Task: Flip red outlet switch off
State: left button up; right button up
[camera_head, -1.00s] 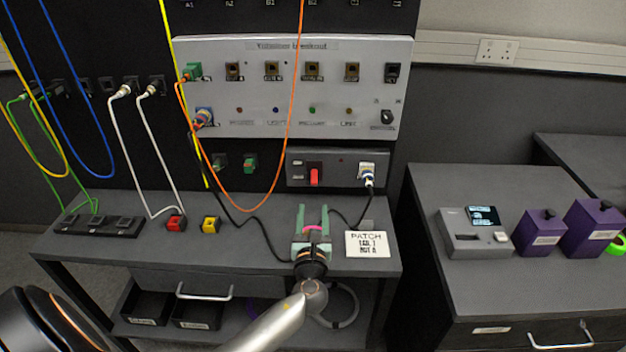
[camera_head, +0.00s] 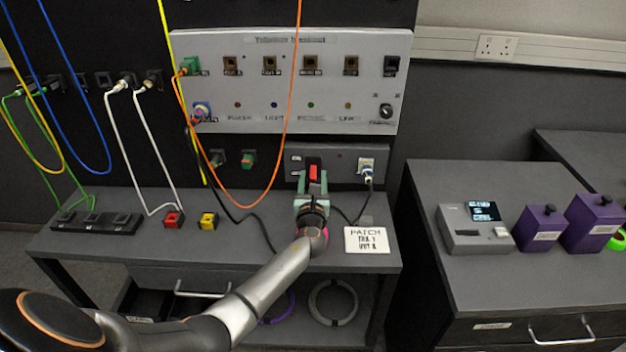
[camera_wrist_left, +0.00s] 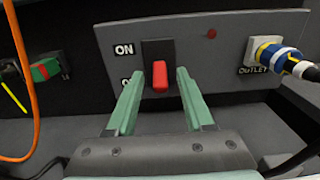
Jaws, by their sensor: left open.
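The red outlet switch (camera_head: 313,172) is on the grey outlet panel (camera_head: 340,156) above the back of the bench. In the left wrist view the red lever (camera_wrist_left: 160,76) sits in the lower part of a black slot. An ON label (camera_wrist_left: 124,50) is at upper left; the label below it is partly hidden by a finger. My left gripper (camera_head: 312,182) is open, its fingers on either side of the lever with gaps visible in the left wrist view (camera_wrist_left: 158,78). I cannot tell whether anything touches the switch. My right gripper is not in view.
A blue-and-white plug (camera_wrist_left: 276,53) sits in the outlet right of the switch, with a black cable (camera_head: 361,205). A dark red lamp (camera_wrist_left: 211,34) is on the panel. An orange cable (camera_head: 291,120) hangs to the left.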

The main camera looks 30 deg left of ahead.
pick_arm(q)
grip_shut()
dwell(0.4)
